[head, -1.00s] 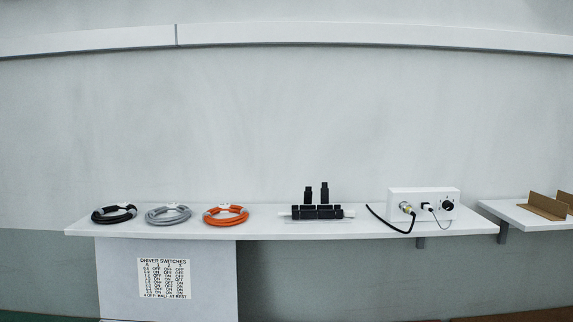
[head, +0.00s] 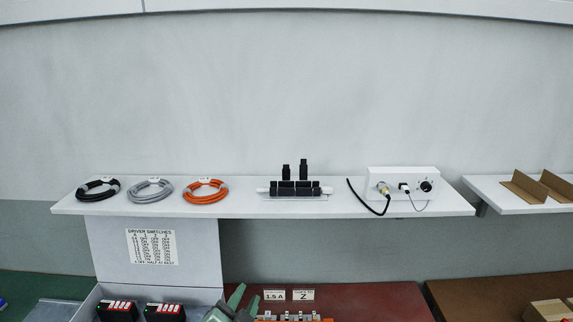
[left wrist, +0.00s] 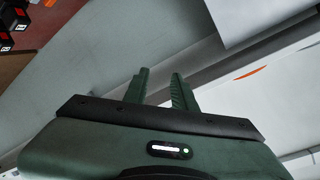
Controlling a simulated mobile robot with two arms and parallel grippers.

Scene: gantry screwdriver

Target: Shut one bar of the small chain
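The small chain (head: 295,189) is a row of black links lying on the white wall shelf, right of the cable coils. Two black bars, a left one (head: 287,171) and a right one (head: 304,168), stand upright from it; the other bars look flat. My left gripper (head: 243,298), green, is at the bottom edge of the head view, well below the shelf and apart from the chain. In the left wrist view its two fingers (left wrist: 160,82) are apart with nothing between them. The chain does not show there. My right gripper is in no view.
Black (head: 98,190), grey (head: 150,191) and orange (head: 204,191) cable coils lie left of the chain. A white box (head: 403,183) with a knob and black cable stands right of it. Below are a grey tray (head: 92,304) and a dark red surface (head: 375,300).

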